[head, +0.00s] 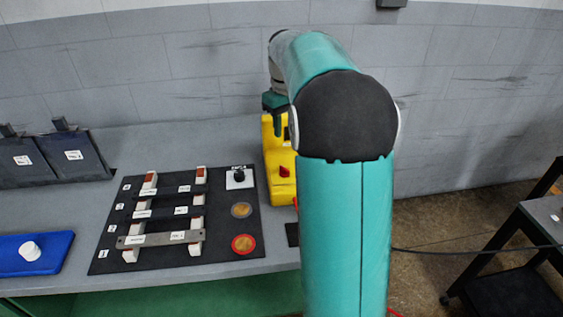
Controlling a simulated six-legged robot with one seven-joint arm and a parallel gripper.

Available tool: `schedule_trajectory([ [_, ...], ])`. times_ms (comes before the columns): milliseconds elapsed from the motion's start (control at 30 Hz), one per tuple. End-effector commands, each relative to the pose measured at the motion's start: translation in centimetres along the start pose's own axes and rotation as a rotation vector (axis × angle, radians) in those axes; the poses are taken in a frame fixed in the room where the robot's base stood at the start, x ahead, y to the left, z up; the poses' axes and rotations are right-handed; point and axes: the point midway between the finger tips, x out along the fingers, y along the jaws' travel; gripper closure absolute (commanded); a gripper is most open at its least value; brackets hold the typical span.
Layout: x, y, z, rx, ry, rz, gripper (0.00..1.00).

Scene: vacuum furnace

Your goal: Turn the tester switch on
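A yellow box (279,157), which looks like the tester, stands on the grey bench just left of my arm. A red knob (284,171) sits on its near face; I cannot read its setting. My gripper (278,124) is above the upper part of the yellow box, with a dark finger pointing down in front of it. It is above and behind the red knob in the picture, and I cannot tell whether it touches the box. My arm hides the right side of the box and part of the gripper, so the finger gap does not show.
A black mat (120,225) left of the box holds white posts with bars across, two round discs and a black knob (239,175) on a white plate. A blue tray (35,254) and dark panels (72,155) are further left. A cart (540,215) stands at right.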

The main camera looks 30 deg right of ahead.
Motion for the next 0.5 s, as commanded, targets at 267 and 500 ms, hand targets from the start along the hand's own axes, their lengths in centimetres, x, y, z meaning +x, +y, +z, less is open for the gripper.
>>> schedule_trajectory([
  [267, 2.9, 0.3, -0.1, -0.002, -0.009, -0.005, 0.68],
  [500, 7.7, 0.2, -0.2, -0.002, -0.009, -0.005, 0.68],
])
